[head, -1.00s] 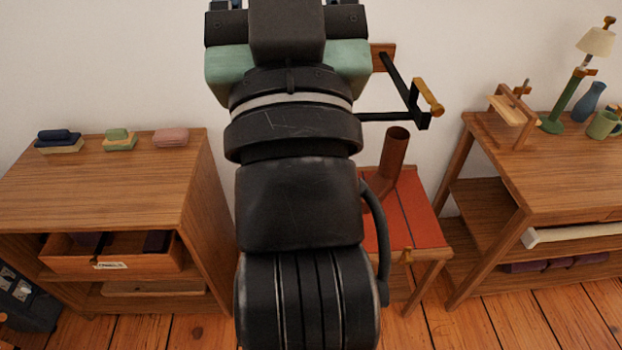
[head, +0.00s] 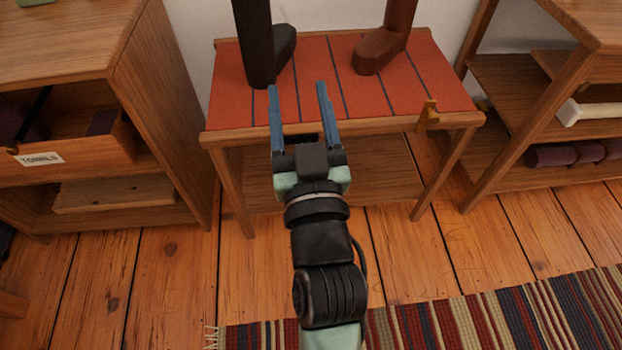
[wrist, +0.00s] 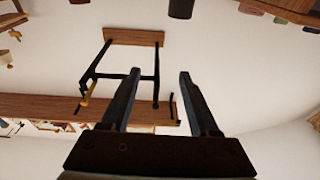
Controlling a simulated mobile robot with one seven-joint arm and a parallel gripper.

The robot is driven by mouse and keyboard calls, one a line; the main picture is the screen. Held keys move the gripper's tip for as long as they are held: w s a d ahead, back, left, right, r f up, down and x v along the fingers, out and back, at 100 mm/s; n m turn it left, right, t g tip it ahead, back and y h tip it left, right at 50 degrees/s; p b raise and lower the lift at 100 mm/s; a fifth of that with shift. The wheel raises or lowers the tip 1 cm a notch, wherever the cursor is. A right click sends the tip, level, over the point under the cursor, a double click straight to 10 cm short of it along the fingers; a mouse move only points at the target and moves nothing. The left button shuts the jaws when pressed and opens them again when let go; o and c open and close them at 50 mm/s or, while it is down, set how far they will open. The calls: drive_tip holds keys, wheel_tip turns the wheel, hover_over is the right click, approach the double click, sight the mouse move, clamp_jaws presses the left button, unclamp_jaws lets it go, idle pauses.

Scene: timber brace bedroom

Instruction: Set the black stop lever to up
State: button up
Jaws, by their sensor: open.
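My gripper (head: 297,88) is open and empty, its two blue fingers apart in front of the red-topped bench in the head view. The wrist view shows the dark fingers (wrist: 158,85) spread, with nothing between them. Beyond them, a wooden wall plate (wrist: 133,37) carries a black two-armed bracket (wrist: 120,76) with a brass-coloured handle (wrist: 86,96) at one corner. A short, thin black piece (wrist: 172,106) shows beside the right finger, near a wooden board. I cannot tell which black part is the stop lever, or its position. The bracket is outside the current head view.
The red-topped bench (head: 310,112) holds a dark boot (head: 258,45) and a brown boot (head: 388,40); a brass-coloured piece (head: 428,114) is at its front edge. Wooden shelving flanks it. A striped rug (head: 450,320) lies on the floor at lower right.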

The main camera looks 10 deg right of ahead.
drive_tip(key=s+d+f+g+b, duration=0.15)
drive_tip(key=f+b, duration=0.35)
drive_tip(key=f, duration=0.7)
drive_tip(key=s+d+f+g+b, duration=0.15)
drive_tip(key=f+b, duration=0.45)
drive_tip(key=f, duration=0.6)
drive_tip(key=w+b, duration=0.5)
drive_tip(key=w, duration=0.7)
drive_tip(key=shift+w+a+t+h, duration=0.2)
drive_tip(key=shift+w+t+h, duration=0.15)
drive_tip(key=shift+t+h, duration=0.05)
clamp_jaws()
